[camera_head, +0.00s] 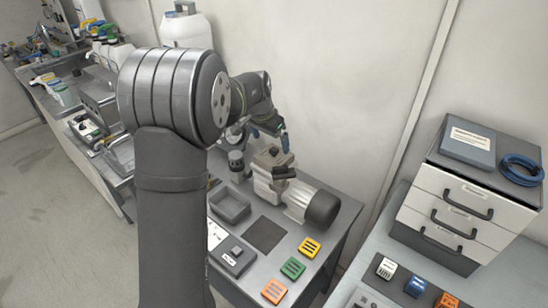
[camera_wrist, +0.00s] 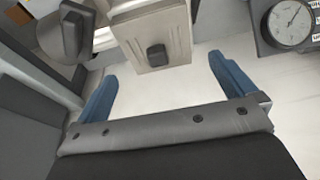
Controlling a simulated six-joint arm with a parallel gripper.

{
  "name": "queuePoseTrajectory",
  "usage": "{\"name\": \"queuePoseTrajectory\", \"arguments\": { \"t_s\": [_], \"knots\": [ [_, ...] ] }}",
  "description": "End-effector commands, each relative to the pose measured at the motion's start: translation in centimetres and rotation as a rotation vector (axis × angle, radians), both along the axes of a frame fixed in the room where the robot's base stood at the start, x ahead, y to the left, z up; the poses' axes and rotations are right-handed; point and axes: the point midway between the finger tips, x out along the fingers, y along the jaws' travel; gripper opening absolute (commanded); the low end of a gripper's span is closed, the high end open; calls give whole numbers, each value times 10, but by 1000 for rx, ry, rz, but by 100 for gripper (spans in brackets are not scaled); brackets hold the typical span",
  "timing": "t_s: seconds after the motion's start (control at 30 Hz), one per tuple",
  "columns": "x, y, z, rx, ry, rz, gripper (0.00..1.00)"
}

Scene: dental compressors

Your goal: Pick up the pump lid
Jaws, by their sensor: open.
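The beige pump (camera_head: 266,176) stands on the grey bench with its grey and black motor (camera_head: 310,204) to the right. What looks like the pump lid (camera_wrist: 152,32) is a pale block with a dark knob (camera_wrist: 156,53), at the top centre of the wrist view. My gripper (camera_wrist: 164,68) is open, its two blue fingers apart and nothing held between them. The lid lies ahead of the fingertips, between their lines; contact cannot be judged. In the head view my gripper (camera_head: 268,131) is above and behind the pump, partly hidden by my arm.
A round gauge (camera_wrist: 291,22) is at the wrist view's right. A grey open tray (camera_head: 230,206) and a dark square mat (camera_head: 264,234) lie before the pump. Yellow (camera_head: 309,248), green (camera_head: 293,268) and orange (camera_head: 274,290) blocks line the bench's right. A wall stands behind.

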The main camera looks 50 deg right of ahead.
Motion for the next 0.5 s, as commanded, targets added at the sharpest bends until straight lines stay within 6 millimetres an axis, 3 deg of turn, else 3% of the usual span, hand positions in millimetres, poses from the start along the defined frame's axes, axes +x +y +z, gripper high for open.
{"name": "queuePoseTrajectory", "arguments": {
  "t_s": [0.23,0.5],
  "knots": [
    [-1,-4,-14,1,1,0,100],
    [-4,-14,-51,2,1,1,100]
  ]
}}
